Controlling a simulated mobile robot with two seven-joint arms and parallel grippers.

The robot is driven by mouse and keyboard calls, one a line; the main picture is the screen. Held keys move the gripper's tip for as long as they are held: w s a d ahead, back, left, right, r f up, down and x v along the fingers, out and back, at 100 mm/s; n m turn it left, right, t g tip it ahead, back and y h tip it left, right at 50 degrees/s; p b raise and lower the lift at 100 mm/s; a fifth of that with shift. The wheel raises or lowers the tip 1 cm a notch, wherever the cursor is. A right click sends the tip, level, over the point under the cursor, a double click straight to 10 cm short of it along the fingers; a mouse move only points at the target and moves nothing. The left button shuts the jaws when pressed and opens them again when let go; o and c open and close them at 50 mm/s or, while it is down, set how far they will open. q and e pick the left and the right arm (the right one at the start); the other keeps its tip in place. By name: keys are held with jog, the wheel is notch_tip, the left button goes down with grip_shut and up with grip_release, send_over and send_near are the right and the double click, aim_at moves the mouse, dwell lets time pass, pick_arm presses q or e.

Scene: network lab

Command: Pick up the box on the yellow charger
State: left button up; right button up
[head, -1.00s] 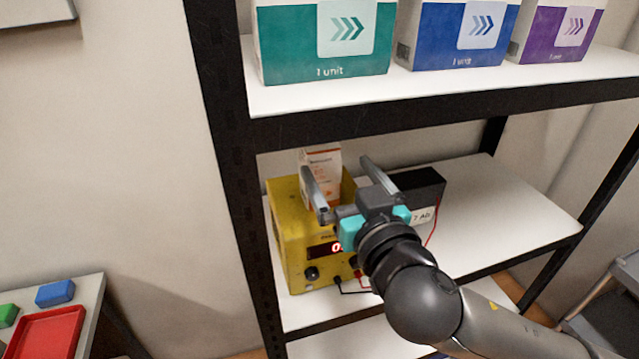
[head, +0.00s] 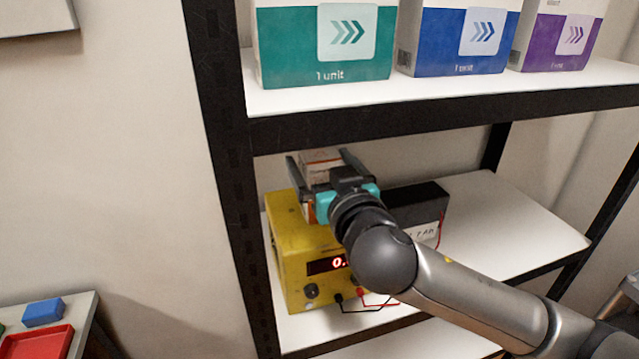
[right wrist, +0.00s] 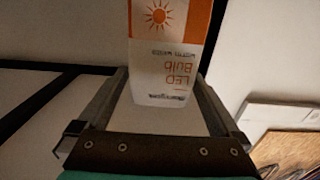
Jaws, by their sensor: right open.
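The box (head: 318,163) is a small white and orange LED bulb carton standing on top of the yellow charger (head: 308,243), on the middle shelf. My right gripper (head: 317,158) is open, with one finger on each side of the box. The gripper body hides much of the box in the head view. In the right wrist view the box (right wrist: 168,60) stands between the two open fingers (right wrist: 165,90), and a gap shows on at least the lower part of each side. My left gripper is not in view.
A black battery-like box (head: 420,205) stands right of the charger, with red and black leads in front. The upper shelf edge (head: 430,118) runs close above my gripper. Large cartons (head: 325,45) stand on that shelf. The shelf is free at the right (head: 510,220).

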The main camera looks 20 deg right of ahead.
jog(key=shift+w, duration=0.4)
jog(key=c, duration=1.2)
jog(key=shift+c, duration=0.2)
jog(key=shift+r, duration=0.1)
